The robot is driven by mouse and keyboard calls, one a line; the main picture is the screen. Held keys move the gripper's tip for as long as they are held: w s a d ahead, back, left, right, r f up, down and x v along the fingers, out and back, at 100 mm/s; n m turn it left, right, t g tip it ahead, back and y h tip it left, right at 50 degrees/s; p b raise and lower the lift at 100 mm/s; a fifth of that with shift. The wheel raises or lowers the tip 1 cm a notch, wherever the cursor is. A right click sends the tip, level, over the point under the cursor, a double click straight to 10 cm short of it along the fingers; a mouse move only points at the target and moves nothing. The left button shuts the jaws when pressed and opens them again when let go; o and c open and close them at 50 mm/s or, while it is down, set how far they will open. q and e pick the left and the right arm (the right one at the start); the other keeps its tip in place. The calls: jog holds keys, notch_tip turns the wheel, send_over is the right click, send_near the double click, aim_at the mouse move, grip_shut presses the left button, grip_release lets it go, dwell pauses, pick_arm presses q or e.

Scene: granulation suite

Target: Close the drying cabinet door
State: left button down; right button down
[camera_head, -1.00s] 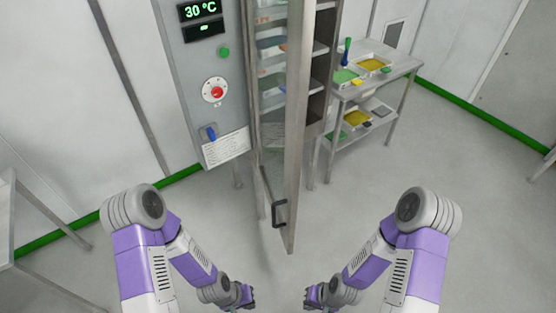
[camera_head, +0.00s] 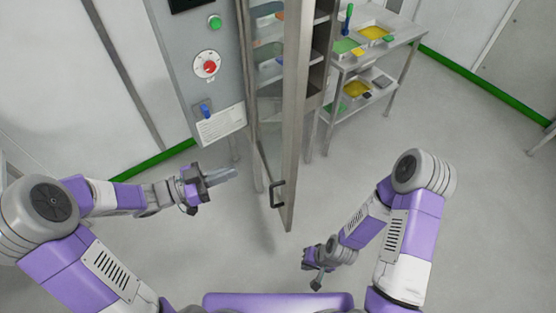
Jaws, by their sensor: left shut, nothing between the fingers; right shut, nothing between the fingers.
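The drying cabinet door (camera_head: 294,130) stands open, a glass panel in a steel frame seen nearly edge-on. Its dark handle (camera_head: 277,195) is near the lower end of the frame. Trays show on shelves inside the cabinet behind the glass. My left gripper (camera_head: 222,177) is shut and empty, pointing right, to the left of the handle and apart from it. My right gripper (camera_head: 316,280) is shut and empty, low in the view, below and right of the handle and apart from the door.
The cabinet's control panel (camera_head: 201,80) has a green button, a red knob, a blue switch and a paper label. A steel cart (camera_head: 385,50) with trays stands behind the door at right. The floor (camera_head: 480,180) at right is clear.

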aim_at(290, 159)
pick_arm(q)
jog(key=shift+m+g+h, duration=0.3)
jog(key=shift+m+g, duration=0.3)
jog(key=x, duration=0.9)
jog(key=s+x, duration=0.1)
jog(key=x, duration=0.3)
jog(key=shift+d+r+b, duration=0.4)
